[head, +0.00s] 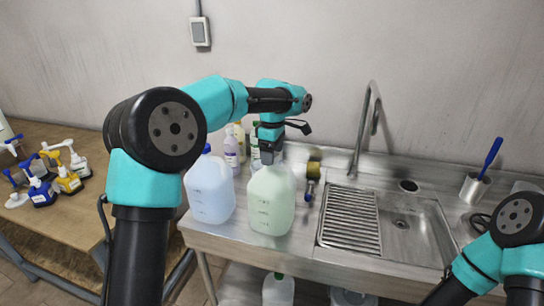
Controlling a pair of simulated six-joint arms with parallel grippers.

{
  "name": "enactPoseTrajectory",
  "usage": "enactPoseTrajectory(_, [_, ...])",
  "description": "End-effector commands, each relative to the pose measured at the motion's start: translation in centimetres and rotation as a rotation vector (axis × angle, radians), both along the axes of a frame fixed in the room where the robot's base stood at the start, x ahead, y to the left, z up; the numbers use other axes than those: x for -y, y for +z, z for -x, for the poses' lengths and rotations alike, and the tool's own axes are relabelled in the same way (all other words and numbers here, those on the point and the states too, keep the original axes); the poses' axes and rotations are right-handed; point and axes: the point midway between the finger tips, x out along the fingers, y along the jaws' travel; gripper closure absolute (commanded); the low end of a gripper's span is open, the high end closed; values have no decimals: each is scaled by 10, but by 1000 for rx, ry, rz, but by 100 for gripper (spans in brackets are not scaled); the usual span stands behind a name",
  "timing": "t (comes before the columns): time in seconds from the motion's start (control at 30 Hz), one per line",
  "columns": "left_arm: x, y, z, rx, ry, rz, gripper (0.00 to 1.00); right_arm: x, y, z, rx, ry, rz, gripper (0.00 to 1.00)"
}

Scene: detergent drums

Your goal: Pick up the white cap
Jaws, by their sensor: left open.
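My left gripper (267,153) points down at the top of a pale green jug (272,205) on the steel counter. Its jaws are open. The gripper covers the jug's mouth, and I cannot make out a white cap there or tell whether the fingers touch anything. My right arm shows at the lower right, but its gripper is not in view.
A pale blue jug (209,190) with a blue cap stands left of the green one. Bottles (232,148) and a yellow-and-blue item (313,178) are behind. A sink (402,225) is at right. Pump bottles (68,180) stand on the wooden table (60,225).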

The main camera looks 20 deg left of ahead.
Motion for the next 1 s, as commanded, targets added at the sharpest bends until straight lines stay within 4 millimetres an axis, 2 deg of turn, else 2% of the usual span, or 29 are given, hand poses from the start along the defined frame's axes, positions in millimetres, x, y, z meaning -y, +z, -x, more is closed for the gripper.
enactPoseTrajectory(0.07, [0,0,0,0,0,0,23,0,0,0,0,0,0,57])
enactPoseTrajectory(0.6, [0,0,0,0,0,0,74,0,0,0,0,0,0,57])
enactPoseTrajectory(1.0, [0,5,0,0,0,0,76,0,0,0,0,0,0,57])
